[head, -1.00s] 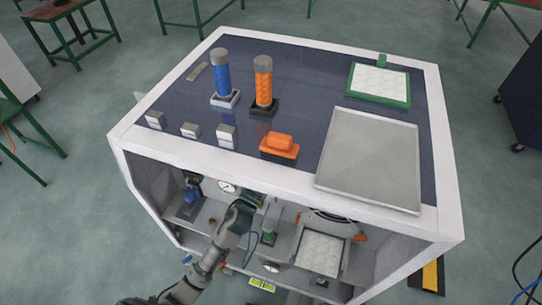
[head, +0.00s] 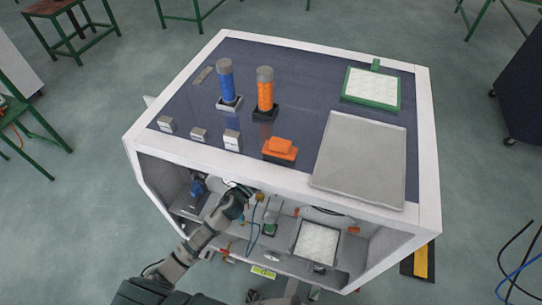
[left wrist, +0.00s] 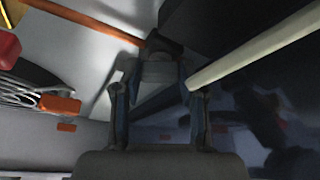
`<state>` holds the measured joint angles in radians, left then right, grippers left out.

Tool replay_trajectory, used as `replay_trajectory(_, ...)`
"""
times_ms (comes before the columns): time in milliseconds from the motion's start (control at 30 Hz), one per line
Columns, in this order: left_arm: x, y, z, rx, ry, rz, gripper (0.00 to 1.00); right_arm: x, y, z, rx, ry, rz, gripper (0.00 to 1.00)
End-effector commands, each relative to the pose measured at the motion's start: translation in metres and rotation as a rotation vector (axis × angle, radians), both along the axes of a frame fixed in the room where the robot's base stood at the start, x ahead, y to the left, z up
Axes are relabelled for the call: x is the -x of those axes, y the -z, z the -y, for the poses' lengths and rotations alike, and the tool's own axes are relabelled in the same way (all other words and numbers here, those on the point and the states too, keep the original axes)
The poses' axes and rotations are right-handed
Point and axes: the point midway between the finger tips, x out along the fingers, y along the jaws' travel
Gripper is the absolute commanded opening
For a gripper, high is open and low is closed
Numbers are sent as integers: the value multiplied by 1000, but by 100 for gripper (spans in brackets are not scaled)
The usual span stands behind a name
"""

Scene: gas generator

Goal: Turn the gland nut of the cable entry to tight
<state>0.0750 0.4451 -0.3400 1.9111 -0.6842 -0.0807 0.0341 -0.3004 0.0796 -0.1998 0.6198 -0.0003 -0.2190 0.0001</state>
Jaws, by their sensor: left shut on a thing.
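My left arm reaches into the open front bay of the generator cabinet. In the head view my left gripper (head: 241,194) is just under the front edge of the top. In the left wrist view the two fingers of my left gripper (left wrist: 160,62) are closed about a small dark grey piece (left wrist: 163,42), which looks like the gland nut. The picture is too dim to show its shape or how tight it is. In the head view the nut is hidden by the gripper. My right gripper is not in view.
The cabinet top (head: 300,85) carries a blue cylinder (head: 226,80), an orange cylinder (head: 265,88) and a grey panel (head: 362,160). A white-faced filter (head: 317,241) stands in the bay to the right. A pale tube (left wrist: 250,45) runs close by the fingers.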

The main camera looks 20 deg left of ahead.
Motion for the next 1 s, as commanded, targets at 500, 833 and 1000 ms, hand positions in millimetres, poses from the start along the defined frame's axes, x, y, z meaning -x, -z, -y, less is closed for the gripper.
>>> replay_trajectory(500, 1, 3, 1, -11, 2, -3, 59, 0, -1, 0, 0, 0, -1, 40)
replay_trajectory(833, 1, 2, 1, -9, 1, -2, 67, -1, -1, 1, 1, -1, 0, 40)
replay_trajectory(1000, 15, 6, -6, -7, 0, -5, 67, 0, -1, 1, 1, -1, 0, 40)
